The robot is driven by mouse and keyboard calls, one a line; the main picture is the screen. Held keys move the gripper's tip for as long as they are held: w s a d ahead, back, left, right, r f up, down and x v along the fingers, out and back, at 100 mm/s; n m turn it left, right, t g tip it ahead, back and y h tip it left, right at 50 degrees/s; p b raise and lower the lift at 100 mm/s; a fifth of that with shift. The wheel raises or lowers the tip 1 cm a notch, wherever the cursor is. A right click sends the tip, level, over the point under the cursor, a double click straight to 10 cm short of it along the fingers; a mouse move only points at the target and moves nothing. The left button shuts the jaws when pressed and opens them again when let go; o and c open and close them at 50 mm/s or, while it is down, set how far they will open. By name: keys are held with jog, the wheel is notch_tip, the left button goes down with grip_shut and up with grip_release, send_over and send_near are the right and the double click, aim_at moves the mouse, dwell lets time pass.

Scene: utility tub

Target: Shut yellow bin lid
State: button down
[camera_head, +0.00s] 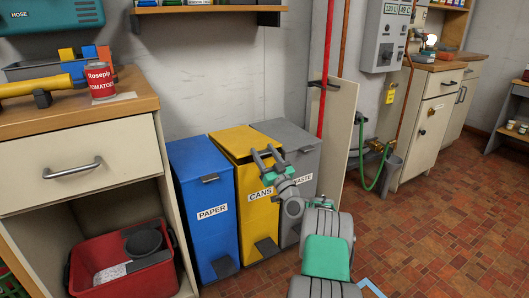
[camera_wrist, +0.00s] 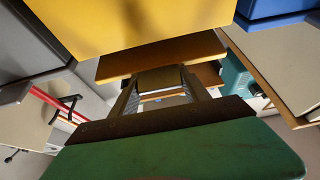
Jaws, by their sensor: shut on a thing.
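The yellow bin (camera_head: 259,215), labelled CANS, stands between a blue bin and a grey bin. Its yellow lid (camera_head: 240,139) looks close to level, with a dark line under its front edge; I cannot tell how far it stands open. My gripper (camera_head: 264,152) is at the lid's front edge, its fingers shut on what looks like the lid's handle. In the wrist view my gripper's fingers (camera_wrist: 162,80) close around a small dark block, and a yellow surface (camera_wrist: 130,25) fills the top. The fingers partly hide the lid's front right.
The blue PAPER bin (camera_head: 205,210) is close on the left and the grey WASTE bin (camera_head: 295,150) on the right. A wooden-topped cabinet (camera_head: 80,150) with a red tub (camera_head: 125,275) stands at left. The tiled floor (camera_head: 440,230) at right is clear.

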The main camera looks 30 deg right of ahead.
jog(key=shift+a+f, duration=0.1)
jog(key=shift+f, duration=0.1)
jog(key=c, duration=0.7)
grip_release()
jog(key=shift+w, duration=0.15)
jog(key=shift+o, duration=0.9)
jog(key=shift+r, duration=0.1)
jog(key=p+v, duration=0.1)
jog(key=v, duration=0.7)
